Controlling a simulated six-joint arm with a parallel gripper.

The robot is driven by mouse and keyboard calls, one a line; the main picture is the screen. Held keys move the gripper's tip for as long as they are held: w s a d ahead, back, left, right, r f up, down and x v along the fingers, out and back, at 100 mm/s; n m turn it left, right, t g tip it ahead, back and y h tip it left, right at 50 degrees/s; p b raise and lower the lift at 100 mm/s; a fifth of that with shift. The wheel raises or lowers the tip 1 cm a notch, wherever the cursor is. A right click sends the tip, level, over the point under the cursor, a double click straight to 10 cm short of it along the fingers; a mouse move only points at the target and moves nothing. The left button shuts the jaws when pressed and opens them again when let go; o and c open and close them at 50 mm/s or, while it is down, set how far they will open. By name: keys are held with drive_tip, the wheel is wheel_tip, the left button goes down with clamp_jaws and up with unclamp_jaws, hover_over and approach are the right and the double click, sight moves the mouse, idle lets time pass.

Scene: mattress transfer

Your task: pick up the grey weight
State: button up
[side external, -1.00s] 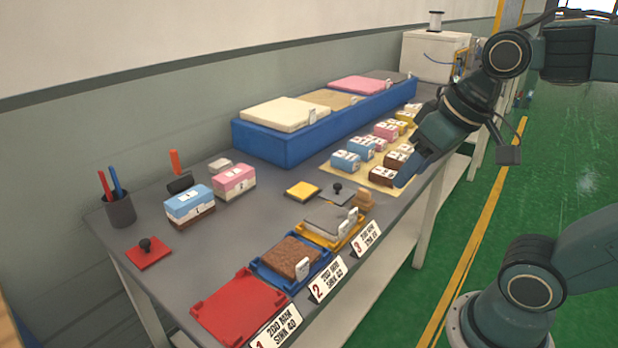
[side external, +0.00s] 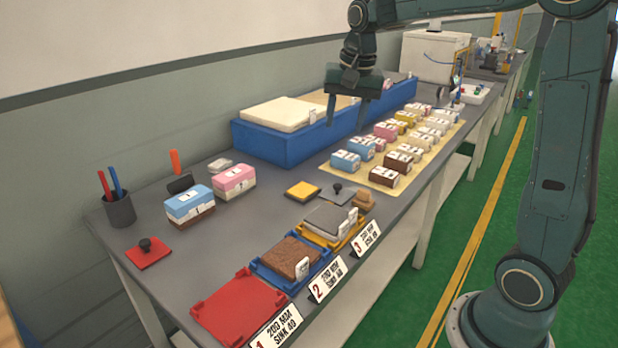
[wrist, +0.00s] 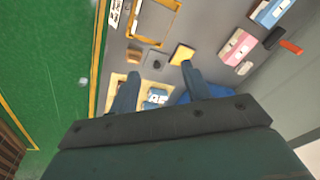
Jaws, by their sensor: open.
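The grey weight (side external: 335,196) is a flat grey square with a dark knob on top. It lies on the grey table behind the yellow tray at station 3. It also shows in the wrist view (wrist: 154,66), above and between my fingertips. My gripper (side external: 346,115) is open and empty, raised over the blue bin's front side. It is behind and above the weight, clear of it. Both fingers (wrist: 160,76) show apart in the wrist view. The red weight (side external: 148,252) and yellow weight (side external: 303,191) lie elsewhere on the table.
The blue bin (side external: 268,146) holds foam slabs. Several foam samples stand on a tan mat (side external: 388,180) to the weight's right. A wooden block (side external: 363,200) sits close beside the weight. Red (side external: 238,310), blue and yellow trays line the front edge.

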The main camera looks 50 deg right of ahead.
drive_tip(key=w+d+f+m+g, duration=0.1)
drive_tip(key=w+d+f+m, duration=0.3)
drive_tip(key=w+d+f, duration=0.3)
drive_tip(key=m+g, duration=0.1)
drive_tip(key=m, duration=0.2)
hover_over(337, 184)
wheel_tip(337, 184, down, 6)
drive_tip(key=r, duration=0.1)
drive_tip(key=shift+y, duration=0.3)
drive_tip(key=shift+a+f, duration=0.15)
drive_tip(key=shift+f, duration=4.4)
drive_tip(key=shift+s+f, duration=0.1)
drive_tip(key=shift+f, duration=0.05)
drive_tip(key=shift+f, duration=2.45)
drive_tip(key=shift+c, duration=0.5)
drive_tip(key=shift+r, duration=0.1)
clamp_jaws()
